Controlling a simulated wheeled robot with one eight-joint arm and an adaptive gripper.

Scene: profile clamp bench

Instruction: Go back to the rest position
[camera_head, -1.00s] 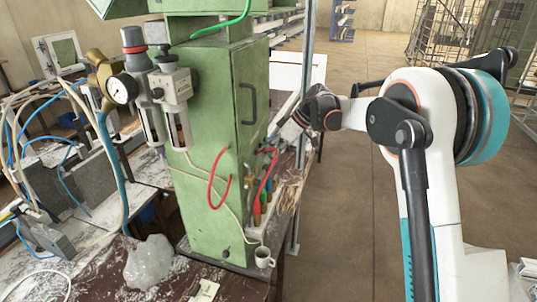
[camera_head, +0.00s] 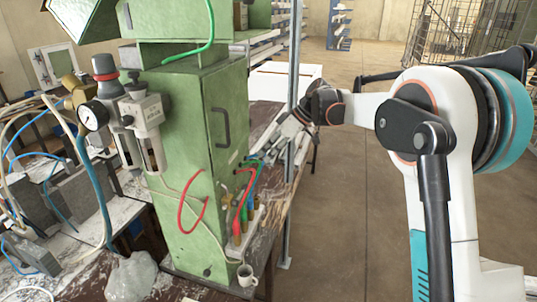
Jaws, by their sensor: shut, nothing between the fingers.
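My gripper (camera_head: 270,152) is at the end of my white and black arm, to the right of the green cabinet (camera_head: 200,160). It points down and to the left, beside the cabinet's right side and over the bench's right part. It is small and partly blurred into the clutter behind it. Its fingers are shut and I see nothing held in them. Whether it touches anything cannot be told from this view.
A thin upright metal post (camera_head: 293,120) stands close to my gripper. Green and red hoses (camera_head: 244,200) hang at the cabinet's side. Brown floor (camera_head: 345,220) to the right of the bench is clear.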

